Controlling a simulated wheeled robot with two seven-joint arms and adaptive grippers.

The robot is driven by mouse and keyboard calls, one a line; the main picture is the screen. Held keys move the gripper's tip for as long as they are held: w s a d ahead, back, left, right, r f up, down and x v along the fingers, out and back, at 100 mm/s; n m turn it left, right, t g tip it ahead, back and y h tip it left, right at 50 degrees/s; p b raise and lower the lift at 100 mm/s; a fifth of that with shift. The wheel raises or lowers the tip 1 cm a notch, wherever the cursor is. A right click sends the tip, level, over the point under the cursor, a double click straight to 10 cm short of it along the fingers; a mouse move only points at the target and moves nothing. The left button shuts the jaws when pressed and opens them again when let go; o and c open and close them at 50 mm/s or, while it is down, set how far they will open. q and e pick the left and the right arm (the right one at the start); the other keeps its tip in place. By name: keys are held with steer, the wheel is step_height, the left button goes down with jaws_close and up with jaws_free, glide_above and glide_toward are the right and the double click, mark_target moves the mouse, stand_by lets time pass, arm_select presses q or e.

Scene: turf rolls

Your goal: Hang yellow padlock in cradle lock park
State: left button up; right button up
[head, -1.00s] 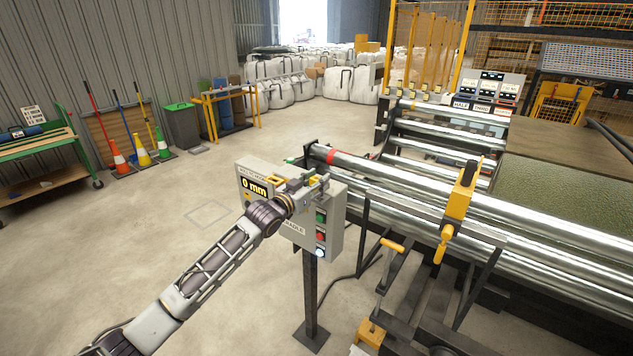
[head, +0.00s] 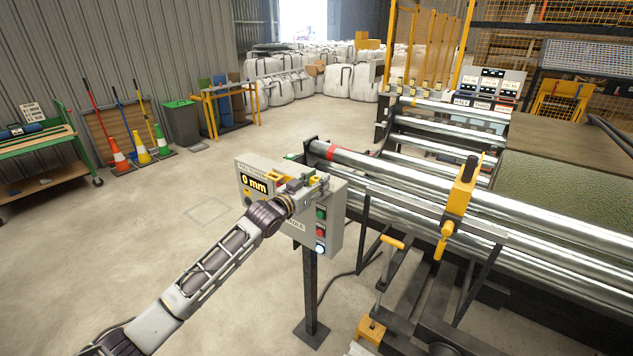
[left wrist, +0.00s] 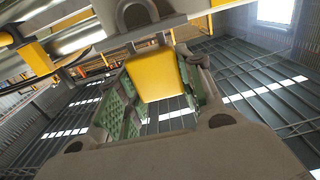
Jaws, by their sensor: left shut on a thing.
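The yellow padlock (left wrist: 155,77) is between the green-padded fingers of my left gripper in the left wrist view, with a grey shackle on its upper side. My left gripper (head: 305,184) is shut on it in the head view, in front of the upper part of a grey control box (head: 328,224). The padlock is small and mostly covered by the fingers there. A dark grey rounded part (left wrist: 137,14) is close to the shackle in the wrist view; I cannot tell whether they touch. I cannot clearly make out the lock park. My right gripper is out of view.
The box stands on a dark post (head: 310,290) and has a "0 mm" display. Long shiny rollers (head: 420,185) run rightward behind it. A yellow clamp-like part (head: 460,198) stands on the frame at right. The floor at left is open.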

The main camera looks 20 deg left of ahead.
arm_select(q)
steer(key=shift+f, duration=0.6)
steer(key=o, duration=1.1)
steer(key=shift+o, duration=0.2)
steer(key=shift+s, duration=0.1)
steer(key=v, duration=1.2)
steer(key=shift+r+m, duration=0.1)
steer(key=shift+m, duration=0.2)
stand_by(0.9)
